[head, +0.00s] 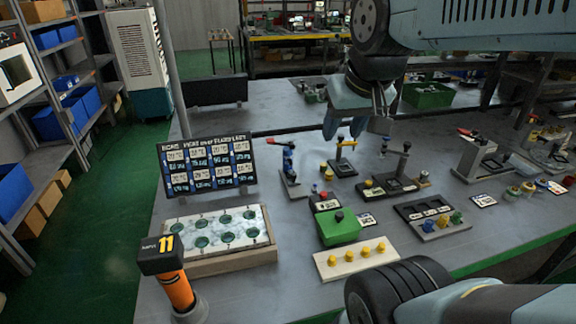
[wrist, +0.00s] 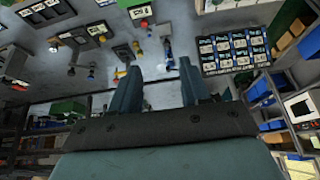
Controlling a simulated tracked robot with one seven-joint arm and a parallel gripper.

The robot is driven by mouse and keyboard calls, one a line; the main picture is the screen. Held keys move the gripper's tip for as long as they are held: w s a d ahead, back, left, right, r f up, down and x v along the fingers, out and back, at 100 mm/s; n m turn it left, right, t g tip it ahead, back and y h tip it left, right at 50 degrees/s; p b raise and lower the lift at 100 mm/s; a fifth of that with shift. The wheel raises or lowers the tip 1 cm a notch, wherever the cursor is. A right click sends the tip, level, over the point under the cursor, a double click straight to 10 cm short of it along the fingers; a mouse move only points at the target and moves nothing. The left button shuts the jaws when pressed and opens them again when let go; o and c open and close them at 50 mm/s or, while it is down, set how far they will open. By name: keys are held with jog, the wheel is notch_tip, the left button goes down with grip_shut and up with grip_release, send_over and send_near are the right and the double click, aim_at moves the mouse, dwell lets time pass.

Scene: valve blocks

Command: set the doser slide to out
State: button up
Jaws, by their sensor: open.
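No label I can read marks the doser slide, so I cannot tell for certain which block carries it or where it is set. Candidates in the head view are a black block with a yellow T-handle (head: 342,165), a block with an upright blue-topped lever (head: 291,176), and a black plate with a tall grey lever (head: 398,176). My gripper (head: 343,130) hangs over the table above and behind the yellow-handled block, apart from it. In the wrist view my gripper (wrist: 160,82) shows two spread fingers with nothing between them.
A black display board (head: 208,165) and a tray with green round wells (head: 220,237) stand at left. A green box (head: 340,228), a white strip with yellow knobs (head: 355,259) and an orange post marked 11 (head: 178,290) are nearer.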

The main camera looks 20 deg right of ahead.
jog(key=w+f+m+g, duration=0.1)
jog(key=w, duration=0.7)
jog(key=m+g, duration=0.3)
jog(key=g, duration=0.1)
send_over(294, 174)
notch_tip(294, 174, down, 16)
notch_tip(294, 174, down, 14)
jog(key=shift+r, duration=0.2)
grip_shut()
